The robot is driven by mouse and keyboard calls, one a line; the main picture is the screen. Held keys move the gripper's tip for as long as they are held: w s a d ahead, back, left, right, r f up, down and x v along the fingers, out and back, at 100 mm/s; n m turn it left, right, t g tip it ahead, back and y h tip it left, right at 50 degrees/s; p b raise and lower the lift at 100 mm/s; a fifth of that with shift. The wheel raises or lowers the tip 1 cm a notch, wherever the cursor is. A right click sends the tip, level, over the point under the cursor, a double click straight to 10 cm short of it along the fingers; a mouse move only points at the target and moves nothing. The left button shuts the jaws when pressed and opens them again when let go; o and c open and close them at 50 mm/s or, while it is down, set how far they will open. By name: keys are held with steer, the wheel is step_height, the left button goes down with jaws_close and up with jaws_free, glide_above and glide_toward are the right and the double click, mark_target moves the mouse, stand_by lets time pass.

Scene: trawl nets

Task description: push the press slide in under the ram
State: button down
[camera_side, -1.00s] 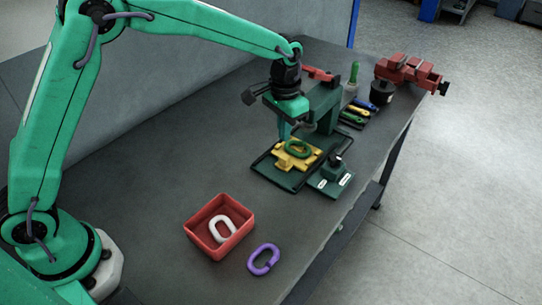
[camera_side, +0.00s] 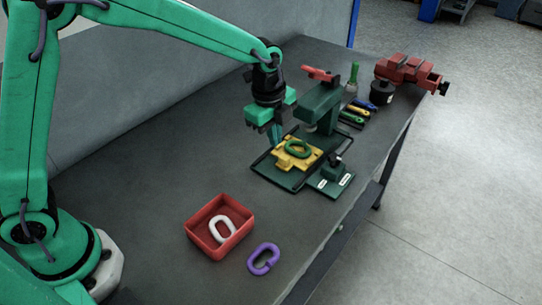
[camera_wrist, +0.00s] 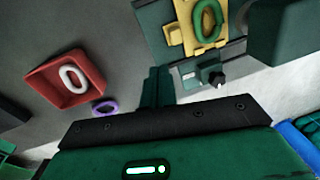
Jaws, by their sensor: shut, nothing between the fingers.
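The press slide is a yellow block (camera_side: 283,162) on the dark green press base, with a green link (camera_side: 298,149) lying on it. The slide stands out in front of the green press (camera_side: 322,103), not beneath its ram. In the wrist view the slide (camera_wrist: 182,36) and green link (camera_wrist: 197,22) show at the top. My gripper (camera_side: 275,141) is shut and empty, pointing down by the slide's left edge in the side view. I cannot tell whether it touches the slide. In the wrist view my fingers (camera_wrist: 157,78) are left of and below the slide.
A red bin (camera_side: 196,236) holds a white link (camera_side: 221,230), and a purple link (camera_side: 263,259) lies beside it. A small green box with a black knob (camera_side: 334,162) stands right of the slide. Several tools and a red vise (camera_side: 405,70) are behind. The table's left is clear.

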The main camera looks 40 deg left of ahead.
steer(key=s+m, duration=0.1)
steer(key=m, duration=0.4)
steer(key=s+m, duration=0.2)
steer(key=m, duration=0.4)
steer(key=s+m+t, duration=0.1)
steer(key=m, duration=0.4)
steer(key=shift+s+a+r+m, duration=0.1)
steer(key=shift+s+r+m, duration=0.2)
steer(key=shift+s+m, duration=0.1)
steer(key=shift+f, duration=0.15)
steer(key=x, duration=1)
steer(key=shift+w+a, duration=0.2)
steer(key=shift+w, duration=2)
